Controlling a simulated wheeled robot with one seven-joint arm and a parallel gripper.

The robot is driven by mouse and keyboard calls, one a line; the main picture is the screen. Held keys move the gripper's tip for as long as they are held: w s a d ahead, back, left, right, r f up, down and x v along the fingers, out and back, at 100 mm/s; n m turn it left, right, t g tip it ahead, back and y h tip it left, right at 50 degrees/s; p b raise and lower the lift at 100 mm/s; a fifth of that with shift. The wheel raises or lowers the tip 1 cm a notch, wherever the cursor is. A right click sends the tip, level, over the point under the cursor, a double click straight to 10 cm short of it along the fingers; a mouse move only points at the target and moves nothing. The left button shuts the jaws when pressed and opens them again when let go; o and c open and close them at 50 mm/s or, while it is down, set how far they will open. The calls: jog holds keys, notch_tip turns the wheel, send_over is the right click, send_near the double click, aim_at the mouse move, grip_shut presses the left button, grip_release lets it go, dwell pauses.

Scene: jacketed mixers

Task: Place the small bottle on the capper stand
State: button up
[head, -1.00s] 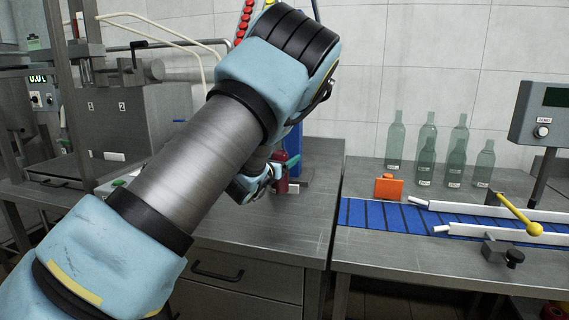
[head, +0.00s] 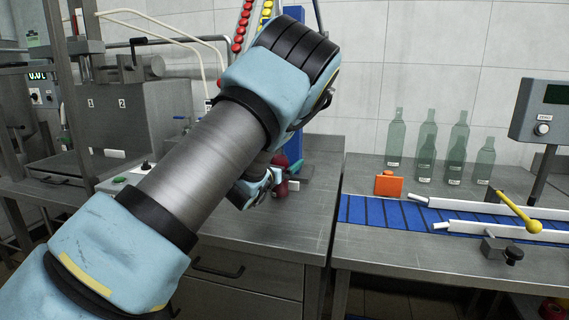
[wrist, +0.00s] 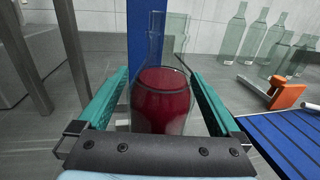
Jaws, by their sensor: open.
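The small bottle (wrist: 162,100) is clear glass with dark red liquid in its lower part. In the wrist view it stands upright between the green fingers of my gripper (wrist: 160,78), which are apart, with a finger on each side. In the head view its red body (head: 281,187) shows low by my gripper (head: 287,172), partly hidden by my wrist. The capper stand's blue column (head: 294,147) rises just behind the bottle and also shows in the wrist view (wrist: 138,40). The bottle's underside is hidden, so I cannot tell exactly what it rests on.
Red and yellow caps (head: 240,28) fill sloping chutes above. Several empty green bottles (head: 425,150) stand on the right bench, behind a blue conveyor (head: 385,211) with white rails and an orange block (head: 388,185). A grey machine (head: 125,115) stands left. The front bench top (head: 290,228) is clear.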

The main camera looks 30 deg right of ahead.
jog(key=shift+r, duration=0.1)
jog(key=shift+a+r, duration=0.1)
jog(key=b+v, duration=0.2)
jog(key=v, duration=1)
